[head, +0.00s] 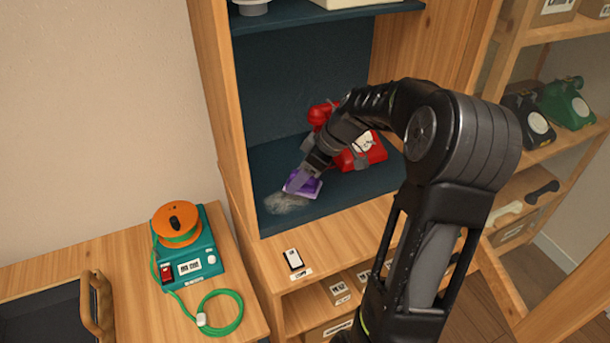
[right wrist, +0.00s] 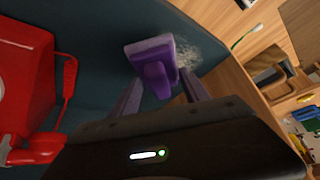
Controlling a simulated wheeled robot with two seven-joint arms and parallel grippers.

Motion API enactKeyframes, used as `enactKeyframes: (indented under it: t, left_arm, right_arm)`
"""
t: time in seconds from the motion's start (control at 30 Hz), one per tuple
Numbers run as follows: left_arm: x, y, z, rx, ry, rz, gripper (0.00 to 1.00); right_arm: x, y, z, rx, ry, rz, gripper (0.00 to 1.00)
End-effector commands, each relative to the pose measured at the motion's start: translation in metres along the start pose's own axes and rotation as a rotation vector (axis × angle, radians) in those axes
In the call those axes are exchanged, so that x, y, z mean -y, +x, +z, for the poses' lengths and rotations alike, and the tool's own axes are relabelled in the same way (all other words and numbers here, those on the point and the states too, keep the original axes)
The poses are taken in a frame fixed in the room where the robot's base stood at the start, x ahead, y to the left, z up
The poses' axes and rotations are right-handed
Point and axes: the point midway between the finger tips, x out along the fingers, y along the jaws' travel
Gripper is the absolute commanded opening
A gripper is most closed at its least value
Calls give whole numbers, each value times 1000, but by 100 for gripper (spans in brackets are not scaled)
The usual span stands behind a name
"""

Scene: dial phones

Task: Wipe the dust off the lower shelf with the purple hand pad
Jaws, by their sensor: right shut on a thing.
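The purple hand pad (head: 302,184) is on the dark blue lower shelf (head: 341,197), at the right edge of a grey patch of dust (head: 287,203). My right gripper (head: 308,176) is shut on the pad's handle. In the right wrist view the pad (right wrist: 150,57) shows between the fingers (right wrist: 155,92), with the dust (right wrist: 187,55) just beyond it. I cannot tell whether the pad's underside presses on the shelf. My left gripper is not in view.
A red dial phone (head: 367,154) stands on the shelf right behind my right gripper, partly hidden by my arm. The wooden cabinet side (head: 221,120) bounds the shelf on the left. An orange reel on a teal box (head: 203,252) stands on the counter at lower left.

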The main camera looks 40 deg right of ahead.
Motion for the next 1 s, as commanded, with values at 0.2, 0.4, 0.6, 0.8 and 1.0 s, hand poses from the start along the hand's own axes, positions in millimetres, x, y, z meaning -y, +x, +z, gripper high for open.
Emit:
enactKeyframes:
  t: [0.2, 0.4, 0.6, 0.8, 1.0]
  left_arm:
    - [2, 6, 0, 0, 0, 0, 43]
    - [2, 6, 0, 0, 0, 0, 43]
    - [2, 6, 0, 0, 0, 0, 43]
    - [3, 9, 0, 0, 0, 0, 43]
    - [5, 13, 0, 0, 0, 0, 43]
  right_arm:
    - [14, 7, -12, -1, -1, 1, 0]
    - [16, 8, -15, 0, 0, 1, 0]
    - [16, 8, -14, -1, 0, 1, 0]
    - [22, 11, -20, -1, -1, 0, 0]
    - [35, 17, -31, -1, -1, 1, 0]
